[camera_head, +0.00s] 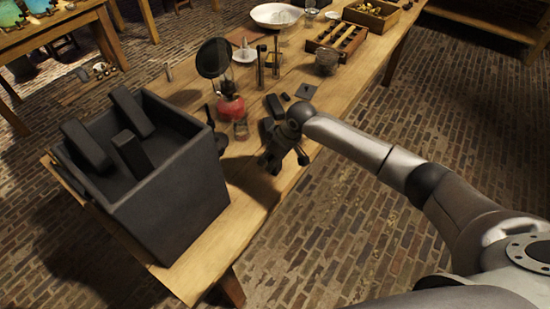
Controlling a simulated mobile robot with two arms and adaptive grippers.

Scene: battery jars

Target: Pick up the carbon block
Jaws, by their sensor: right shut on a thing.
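My right gripper (271,160) is low over the front edge of the wooden table, its arm coming in from the right. It is shut on a dark piece, which looks like the carbon block (266,130); the gripper hides much of it, and I cannot tell whether it is clear of the table. Another small black block (275,105) lies on the table just behind the gripper. A large dark open box (175,195) stands at the table's near left end, with several long dark blocks (131,153) in it. My left gripper is not in view.
A red-based item with a round dark disc (213,58) and a small glass jar (240,128) stand between box and gripper. Farther back on the table (245,190) are a wooden tray (338,40), a bowl (326,62) and a white dish (276,16). The table's front strip is bare.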

